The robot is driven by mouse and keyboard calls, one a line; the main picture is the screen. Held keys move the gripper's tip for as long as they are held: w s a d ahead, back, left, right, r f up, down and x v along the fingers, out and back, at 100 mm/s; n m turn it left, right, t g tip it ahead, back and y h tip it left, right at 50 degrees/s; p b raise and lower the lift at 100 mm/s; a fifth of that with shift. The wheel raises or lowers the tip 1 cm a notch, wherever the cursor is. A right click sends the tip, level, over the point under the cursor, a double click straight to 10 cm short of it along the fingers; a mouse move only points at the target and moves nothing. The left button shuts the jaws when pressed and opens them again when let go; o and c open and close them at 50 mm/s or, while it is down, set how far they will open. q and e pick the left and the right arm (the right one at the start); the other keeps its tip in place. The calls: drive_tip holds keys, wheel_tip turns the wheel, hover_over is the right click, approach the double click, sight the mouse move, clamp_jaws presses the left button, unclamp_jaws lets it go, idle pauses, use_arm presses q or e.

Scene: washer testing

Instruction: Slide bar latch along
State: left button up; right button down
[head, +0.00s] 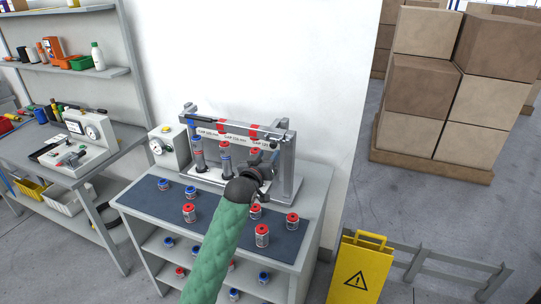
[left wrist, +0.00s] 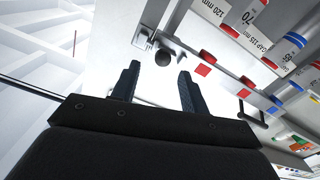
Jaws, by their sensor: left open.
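The test rack (head: 289,160) stands at the back of the bench, with a horizontal bar across its top and several upright cylinders with red or blue parts. In the left wrist view a dark round knob (left wrist: 162,59) sits at the near end of a metal bracket, which I take to be the bar latch's end. My left gripper (head: 247,186) is in front of the rack's right side; its fingertips are hard to make out in the head view. In the wrist view its two fingers (left wrist: 158,72) are open, with the knob seen between and beyond them. Contact is not visible. My right gripper is not in view.
Several red- and blue-capped parts stand on the dark mat (head: 140,196) around my arm. A gauge box (head: 168,146) is left of the rack. A yellow warning sign (head: 360,270) stands right of the bench, near a low grey rail (head: 450,258). Boxes are stacked behind.

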use_arm(q)
drive_tip(key=shift+v, duration=1)
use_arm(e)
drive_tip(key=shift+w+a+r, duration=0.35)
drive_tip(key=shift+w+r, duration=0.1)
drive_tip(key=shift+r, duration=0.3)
